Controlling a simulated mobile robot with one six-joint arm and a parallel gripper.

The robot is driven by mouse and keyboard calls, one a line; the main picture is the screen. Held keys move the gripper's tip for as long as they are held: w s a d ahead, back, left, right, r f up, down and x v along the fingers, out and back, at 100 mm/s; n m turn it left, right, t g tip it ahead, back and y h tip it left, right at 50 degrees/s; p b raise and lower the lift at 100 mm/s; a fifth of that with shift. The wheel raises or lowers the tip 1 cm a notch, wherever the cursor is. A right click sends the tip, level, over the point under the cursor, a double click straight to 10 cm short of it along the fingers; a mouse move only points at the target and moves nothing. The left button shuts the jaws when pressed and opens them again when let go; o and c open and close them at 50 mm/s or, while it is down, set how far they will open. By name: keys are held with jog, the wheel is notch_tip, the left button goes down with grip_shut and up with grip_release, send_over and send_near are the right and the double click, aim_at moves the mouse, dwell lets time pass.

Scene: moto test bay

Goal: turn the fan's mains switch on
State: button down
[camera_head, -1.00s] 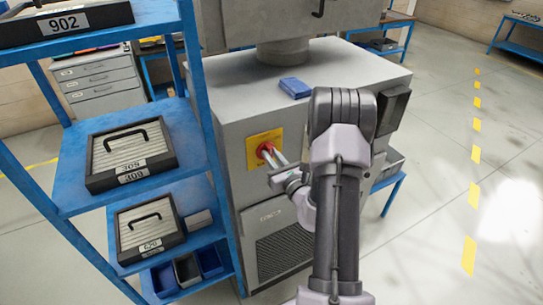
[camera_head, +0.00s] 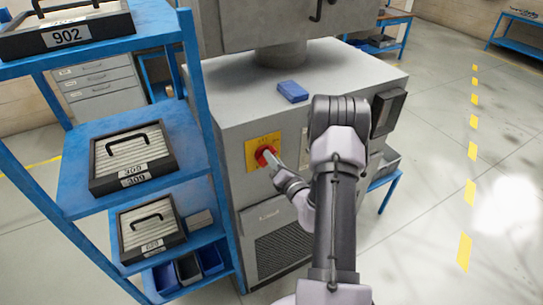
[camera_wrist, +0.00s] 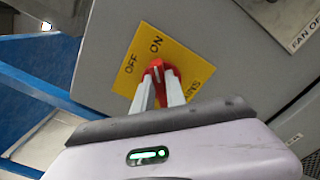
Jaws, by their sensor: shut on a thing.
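The fan's mains switch is a red rotary knob (camera_head: 264,154) on a yellow plate (camera_head: 252,144) on the front of a grey cabinet. In the wrist view the red knob (camera_wrist: 157,66) sits below the words OFF and ON, and its pale mark points roughly toward ON. My gripper (camera_head: 271,157) reaches it from the right. In the wrist view the two fingers of my gripper (camera_wrist: 158,80) are shut on the knob and hide its lower part.
A blue shelf rack (camera_head: 203,130) with numbered cases stands close to the left of the cabinet (camera_head: 235,110). A blue box (camera_head: 293,91) lies on the cabinet top. Open floor (camera_head: 430,190) lies to the right.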

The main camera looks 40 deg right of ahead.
jog(key=shift+d+f+m+p, duration=0.15)
jog(key=shift+m+p, duration=0.6)
jog(key=shift+m, duration=1.35)
jog(key=shift+f+m+p, duration=0.25)
jog(key=shift+m+p, duration=0.45)
jog(key=shift+m, duration=1.7)
jog(key=c, duration=1.4)
grip_release()
jog(key=shift+o, duration=0.2)
jog(key=shift+s, duration=0.15)
